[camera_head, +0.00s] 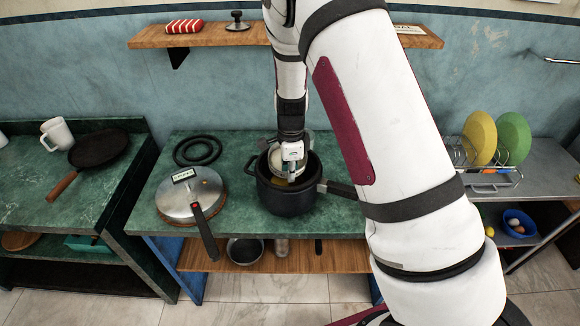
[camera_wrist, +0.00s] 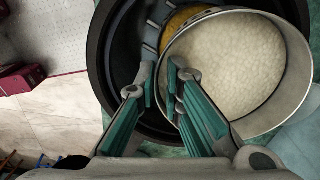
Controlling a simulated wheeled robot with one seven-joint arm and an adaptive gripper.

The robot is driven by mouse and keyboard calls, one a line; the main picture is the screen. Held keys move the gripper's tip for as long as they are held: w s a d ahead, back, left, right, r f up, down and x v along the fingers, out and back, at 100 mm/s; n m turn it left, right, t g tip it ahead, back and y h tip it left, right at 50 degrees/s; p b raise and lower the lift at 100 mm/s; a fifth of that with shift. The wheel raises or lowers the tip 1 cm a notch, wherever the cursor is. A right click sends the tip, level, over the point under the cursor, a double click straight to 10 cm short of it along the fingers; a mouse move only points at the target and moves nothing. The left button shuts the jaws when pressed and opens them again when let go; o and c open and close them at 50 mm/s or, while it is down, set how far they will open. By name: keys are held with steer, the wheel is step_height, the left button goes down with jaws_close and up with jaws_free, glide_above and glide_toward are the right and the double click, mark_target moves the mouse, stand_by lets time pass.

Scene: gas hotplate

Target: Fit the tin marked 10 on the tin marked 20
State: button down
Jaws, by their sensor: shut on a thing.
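A round metal tin (camera_wrist: 292,110) with pale, grainy contents is held by its rim in my gripper (camera_wrist: 163,76). In the head view, my gripper (camera_head: 291,160) points down over the black pot (camera_head: 287,205), with the tin at the pot's mouth. Under the tin, inside the pot, a grey and amber thing (camera_wrist: 182,18) shows in part; it may be a second tin. The held tin overlaps it, off to one side in the wrist view. I cannot tell whether they touch. No number can be read on either.
A pan with a steel lid (camera_head: 190,196) and handle stands left of the pot, with black rings (camera_head: 197,150) behind. The pot's handle points right, near my arm. A dish rack (camera_head: 485,178) with plates is at right. A shelf (camera_head: 235,37) hangs behind.

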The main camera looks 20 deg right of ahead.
steer(key=shift+f+b, duration=0.4)
steer(key=shift+f, duration=1.4)
steer(key=shift+f, duration=0.45)
steer(key=c, duration=1.7)
jaws_free()
step_height(320, 180, up, 12)
steer(key=shift+s, duration=0.15)
